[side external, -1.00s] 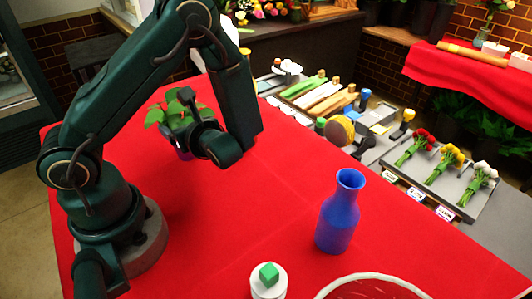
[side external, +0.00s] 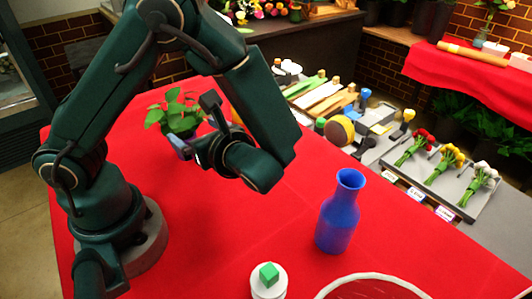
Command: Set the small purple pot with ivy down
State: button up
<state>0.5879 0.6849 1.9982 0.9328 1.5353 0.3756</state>
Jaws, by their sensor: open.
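The ivy (side external: 178,114) shows as a clump of green leaves on the red cloth, left of the middle. Its purple pot is mostly hidden behind my gripper, so I cannot tell exactly how its base meets the cloth. My gripper (side external: 188,147) is open, low over the table, at the near right side of the plant. I cannot see clearly whether a finger touches the pot.
A blue vase (side external: 339,214) stands at the front right of the red tablecloth (side external: 225,225). A green block sits on a white round stand (side external: 268,285) near the front. Tools and a grey flower tray (side external: 450,150) lie behind. The cloth's middle is clear.

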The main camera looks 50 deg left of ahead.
jog(key=s+d+r+n+g+h, duration=0.1)
jog(key=s+d+n+h, duration=0.35)
jog(key=n+h, duration=0.5)
jog(key=w+d+r+n+t+h, duration=0.1)
jog(key=d+r+n+t+h, duration=0.3)
jog(key=n, duration=0.4)
jog(key=shift+w+d+r+t+h, duration=0.2)
jog(key=shift+d+r+t+h, duration=0.3)
jog(key=shift+t, duration=0.7)
